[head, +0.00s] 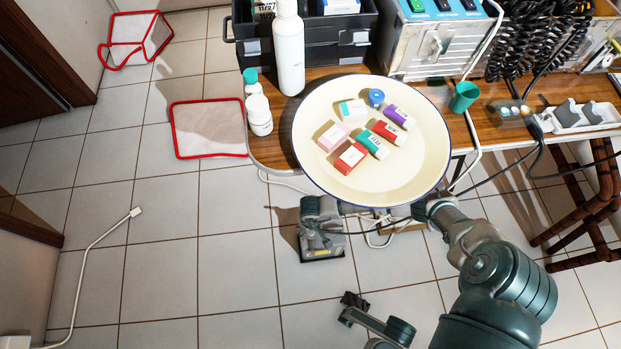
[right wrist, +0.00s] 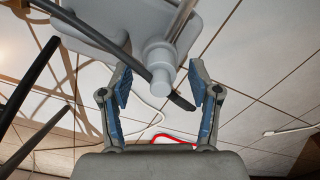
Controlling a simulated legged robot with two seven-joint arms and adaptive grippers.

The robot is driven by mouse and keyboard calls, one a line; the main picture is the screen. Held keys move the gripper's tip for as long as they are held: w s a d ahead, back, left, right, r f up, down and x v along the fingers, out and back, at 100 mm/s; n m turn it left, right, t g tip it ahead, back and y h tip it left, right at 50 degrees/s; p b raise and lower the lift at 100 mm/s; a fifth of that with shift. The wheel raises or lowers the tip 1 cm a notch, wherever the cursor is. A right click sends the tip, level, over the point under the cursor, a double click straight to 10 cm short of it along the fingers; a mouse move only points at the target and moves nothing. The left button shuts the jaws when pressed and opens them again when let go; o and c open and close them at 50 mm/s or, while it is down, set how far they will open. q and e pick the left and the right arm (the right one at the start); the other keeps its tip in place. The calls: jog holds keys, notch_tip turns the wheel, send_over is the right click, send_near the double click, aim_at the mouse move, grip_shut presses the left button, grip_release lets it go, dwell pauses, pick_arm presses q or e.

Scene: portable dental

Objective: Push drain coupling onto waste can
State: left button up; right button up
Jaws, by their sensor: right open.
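In the right wrist view, a light grey cylindrical fitting (right wrist: 159,62) projects from a grey body (right wrist: 130,18) between my right fingers; I cannot tell whether it is the coupling or part of the waste can. My right gripper (right wrist: 162,88) is open around it, with visible gaps on both sides. A black hose (right wrist: 98,37) crosses beside the fitting; its end passes behind it. In the head view, my right arm reaches below the round tray, which hides its fingers.
A round cream tray (head: 430,165) holding small boxes overhangs the wooden table's (head: 270,150) front edge. A grey device (head: 322,240) is on the floor below it, near cables. A red-edged mat (head: 208,140) lies at left.

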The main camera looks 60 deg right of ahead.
notch_tip(320, 180, up, 12)
jog(key=shift+f, duration=0.15)
dwell(0.6)
